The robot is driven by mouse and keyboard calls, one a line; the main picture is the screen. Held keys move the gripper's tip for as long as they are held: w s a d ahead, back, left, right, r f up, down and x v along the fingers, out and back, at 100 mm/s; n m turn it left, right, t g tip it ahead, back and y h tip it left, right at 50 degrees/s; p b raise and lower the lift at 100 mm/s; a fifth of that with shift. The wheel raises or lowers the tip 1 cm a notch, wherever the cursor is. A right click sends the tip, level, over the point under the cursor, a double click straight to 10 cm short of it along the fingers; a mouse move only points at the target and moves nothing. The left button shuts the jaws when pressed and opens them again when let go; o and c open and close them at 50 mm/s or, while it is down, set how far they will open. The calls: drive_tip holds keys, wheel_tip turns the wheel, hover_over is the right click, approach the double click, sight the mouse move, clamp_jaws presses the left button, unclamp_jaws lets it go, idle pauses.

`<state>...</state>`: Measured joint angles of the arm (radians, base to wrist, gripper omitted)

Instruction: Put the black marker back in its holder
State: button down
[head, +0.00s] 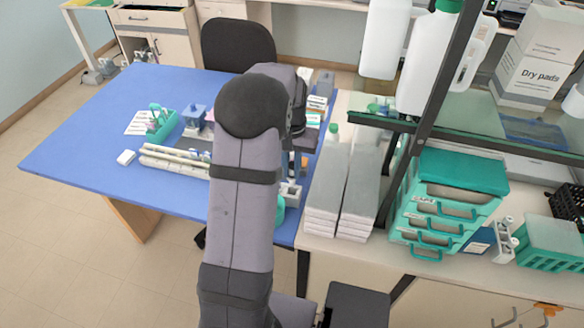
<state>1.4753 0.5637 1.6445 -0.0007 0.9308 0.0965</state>
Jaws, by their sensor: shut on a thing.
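My gripper (302,140) is at the right edge of the blue table, partly hidden behind my own arm. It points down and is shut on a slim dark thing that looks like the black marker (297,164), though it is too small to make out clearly. A small white block-shaped holder (291,193) stands just below it, near the table's right edge. I cannot tell whether the marker touches the holder or is above it.
Grey-lidded boxes (343,185), a dark shelf post (428,105) and green drawers (447,205) stand to the right. The table's left side is clear.

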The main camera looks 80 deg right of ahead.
drive_tip(key=shift+f+b, duration=1.5)
drive_tip(key=shift+f, duration=1.2)
drive_tip(key=shift+f, duration=0.4)
drive_tip(key=c, duration=1.7)
unclamp_jaws()
drive_tip(key=shift+o, duration=0.2)
drive_tip(key=shift+r+b, duration=1.15)
drive_tip(key=shift+r, duration=2.55)
